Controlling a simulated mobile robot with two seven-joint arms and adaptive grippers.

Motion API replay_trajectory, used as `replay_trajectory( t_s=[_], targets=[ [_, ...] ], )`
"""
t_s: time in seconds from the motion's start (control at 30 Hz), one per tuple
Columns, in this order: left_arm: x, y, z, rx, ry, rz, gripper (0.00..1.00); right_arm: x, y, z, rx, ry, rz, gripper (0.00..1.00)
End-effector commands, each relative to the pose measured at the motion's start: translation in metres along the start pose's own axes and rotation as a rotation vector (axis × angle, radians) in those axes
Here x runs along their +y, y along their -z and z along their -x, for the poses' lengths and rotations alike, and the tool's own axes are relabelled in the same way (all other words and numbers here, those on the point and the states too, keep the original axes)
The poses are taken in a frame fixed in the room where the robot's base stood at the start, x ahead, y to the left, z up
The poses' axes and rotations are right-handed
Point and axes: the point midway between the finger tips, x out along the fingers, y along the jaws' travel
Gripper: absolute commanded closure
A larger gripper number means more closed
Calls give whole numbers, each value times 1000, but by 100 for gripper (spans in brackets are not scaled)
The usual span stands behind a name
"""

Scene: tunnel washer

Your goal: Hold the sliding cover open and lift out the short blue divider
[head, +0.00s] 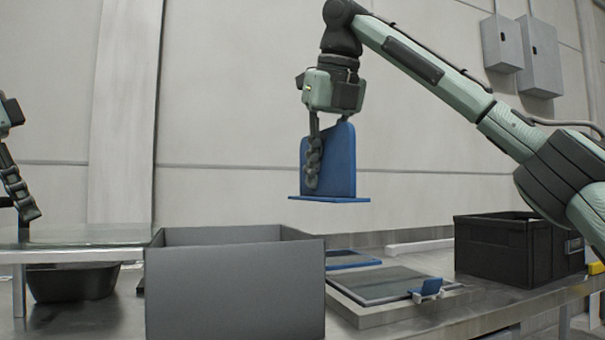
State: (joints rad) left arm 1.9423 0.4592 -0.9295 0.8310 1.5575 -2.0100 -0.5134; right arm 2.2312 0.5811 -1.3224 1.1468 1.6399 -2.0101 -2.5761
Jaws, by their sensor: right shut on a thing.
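My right gripper (314,172) is shut on a blue divider (341,165), an upright plate with a flat flange along its bottom edge. It holds the divider in the air, clear of the bench. Below and to the right, a pale frame with a dark glassy panel (385,284) and a blue handle (427,288) lies on the bench; it looks like the sliding cover. Whether it stands open I cannot tell. My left gripper (20,196) is at the left edge, above a glass-like shelf and away from the cover. It is cut off by the picture edge.
A large grey open box (235,290) stands in front and hides part of the bench. Behind it lies a flat blue-edged panel (347,259). A black crate (515,250) stands at the right. A dark basin (72,283) sits under the shelf (85,234) at the left.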

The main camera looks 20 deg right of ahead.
Motion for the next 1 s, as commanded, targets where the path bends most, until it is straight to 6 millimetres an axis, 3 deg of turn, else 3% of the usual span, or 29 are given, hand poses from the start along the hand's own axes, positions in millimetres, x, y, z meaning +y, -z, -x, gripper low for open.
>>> replay_trajectory(
  t_s=[0.47,1.0],
  targets=[
    [0,-1,-1,-2,0,3,100,-7,4,3,0,-1,1,100],
    [23,36,-18,-2,0,2,100,-7,4,3,0,-1,1,100]
  ],
)
